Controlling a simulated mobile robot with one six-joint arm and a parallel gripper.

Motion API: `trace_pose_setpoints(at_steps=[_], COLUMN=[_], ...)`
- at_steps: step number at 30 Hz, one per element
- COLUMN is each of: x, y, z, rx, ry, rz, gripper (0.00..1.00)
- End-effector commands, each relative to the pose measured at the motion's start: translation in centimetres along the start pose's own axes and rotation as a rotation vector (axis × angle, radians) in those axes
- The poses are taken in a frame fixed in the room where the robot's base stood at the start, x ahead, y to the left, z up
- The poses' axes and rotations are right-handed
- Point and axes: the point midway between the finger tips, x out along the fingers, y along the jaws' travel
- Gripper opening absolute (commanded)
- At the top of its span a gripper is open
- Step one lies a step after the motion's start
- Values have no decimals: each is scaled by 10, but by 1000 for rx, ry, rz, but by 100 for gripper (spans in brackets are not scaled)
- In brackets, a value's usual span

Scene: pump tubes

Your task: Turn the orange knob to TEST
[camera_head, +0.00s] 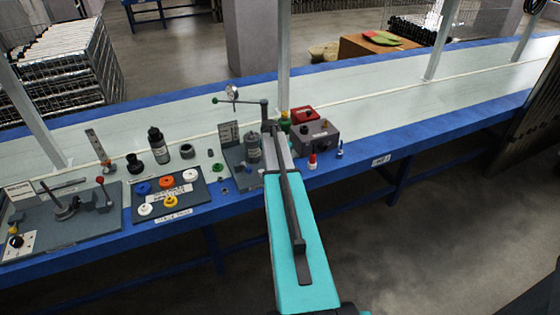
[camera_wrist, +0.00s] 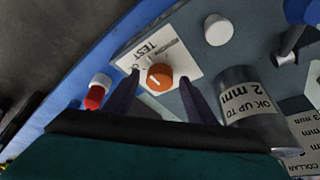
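The orange knob (camera_wrist: 160,77) sits on a white label plate (camera_wrist: 188,58) in the wrist view. The word TEST is printed upside down on the plate, up and left of the knob; a second word to its right is too small to read. A small pale mark shows on the knob's face, pointing toward the left. My gripper (camera_wrist: 160,80) is open, with one dark finger on each side of the knob in the picture. I cannot tell whether either finger touches it. In the head view my arm hides the knob.
In the wrist view, a grey cylinder (camera_wrist: 247,98) stands close to the right finger, and a red-and-white bottle (camera_wrist: 96,92) is left of the left finger. A white round button (camera_wrist: 218,30) is beyond. The head view shows a grey box (camera_head: 316,138) right of my arm.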

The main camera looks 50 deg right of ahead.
Motion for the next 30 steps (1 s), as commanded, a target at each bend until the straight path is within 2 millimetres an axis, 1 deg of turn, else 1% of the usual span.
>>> trace_pose_setpoints(at_steps=[8, 14, 20, 30], x=[-2, -13, -36, -81], y=[0, 0, 0, 0], z=[0, 1, 1, 1], rx=[0, 0, 0, 0], ry=[0, 1, 1, 1], rz=[0, 0, -1, -1], gripper=[51, 51, 51, 51])
